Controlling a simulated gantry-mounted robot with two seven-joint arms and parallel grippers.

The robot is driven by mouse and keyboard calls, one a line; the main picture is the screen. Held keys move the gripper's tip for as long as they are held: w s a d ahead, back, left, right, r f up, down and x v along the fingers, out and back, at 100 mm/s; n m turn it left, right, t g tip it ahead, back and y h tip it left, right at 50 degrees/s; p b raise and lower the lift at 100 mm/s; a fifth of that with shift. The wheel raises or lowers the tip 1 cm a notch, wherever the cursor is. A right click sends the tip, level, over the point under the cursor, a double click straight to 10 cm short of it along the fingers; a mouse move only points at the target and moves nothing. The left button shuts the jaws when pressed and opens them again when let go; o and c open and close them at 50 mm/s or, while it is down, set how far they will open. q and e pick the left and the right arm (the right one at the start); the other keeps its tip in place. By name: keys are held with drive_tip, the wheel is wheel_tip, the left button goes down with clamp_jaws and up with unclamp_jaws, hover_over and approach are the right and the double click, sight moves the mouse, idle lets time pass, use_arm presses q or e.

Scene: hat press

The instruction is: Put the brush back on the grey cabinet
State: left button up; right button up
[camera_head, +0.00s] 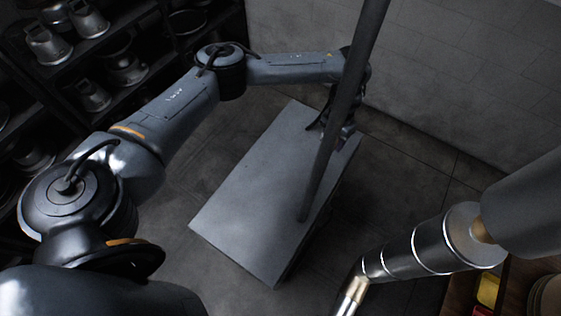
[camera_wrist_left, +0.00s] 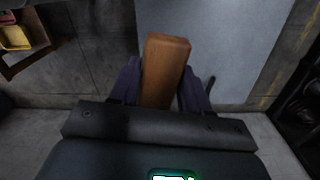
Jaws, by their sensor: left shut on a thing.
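The grey cabinet (camera_head: 250,185) stands in the middle of the head view, its pale flat top facing up. My left arm reaches in from the left, and my left gripper (camera_head: 335,128) is over the cabinet's far right end, partly behind a dark pole. In the left wrist view the gripper (camera_wrist_left: 165,88) is shut on the brush, a brown wooden block (camera_wrist_left: 166,62) between the dark fingers. The cabinet's top (camera_wrist_left: 228,45) shows beyond and right of the brush there. The brush's bristles are hidden, and I cannot tell whether it touches the cabinet. My right gripper is not in view.
The dark pole (camera_head: 345,105) crosses the head view in front of the cabinet. A metal pipe (camera_head: 410,252) is at lower right, above a wooden shelf with coloured items (camera_head: 488,290). Dark shelves with metal pots (camera_head: 90,55) stand at upper left. The cabinet's near top is clear.

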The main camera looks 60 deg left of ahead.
sight(271, 160)
use_arm(q)
drive_tip(key=s+a+f+b, duration=0.2)
drive_tip(key=s+a+f, duration=0.1)
drive_tip(key=a+f, duration=0.1)
drive_tip(key=s+a+f+n+b, duration=0.1)
drive_tip(key=s+a+f+b, duration=0.2)
drive_tip(key=a+f, duration=0.2)
drive_tip(key=s+a+f+n+b, duration=0.1)
drive_tip(key=s+a+f+b, duration=0.2)
drive_tip(key=s+a+f, duration=0.1)
drive_tip(key=shift+a+f, duration=0.35)
drive_tip(key=shift+f, duration=0.15)
drive_tip(key=s, duration=0.1)
drive_tip(key=s+a+f, duration=0.1)
drive_tip(key=s+a, duration=0.1)
drive_tip(key=shift+s+f+b, duration=0.15)
drive_tip(key=shift+f+b, duration=0.15)
drive_tip(key=shift+b, duration=0.1)
drive_tip(key=shift+s+a+f, duration=0.15)
drive_tip(key=shift+s+f, duration=0.15)
drive_tip(key=shift+s, duration=0.1)
drive_tip(key=shift+f+b, duration=0.5)
drive_tip(key=shift+f, duration=1.5)
drive_tip(key=shift+f, duration=0.1)
drive_tip(key=o, duration=0.9)
drive_tip(key=shift+o, duration=0.2)
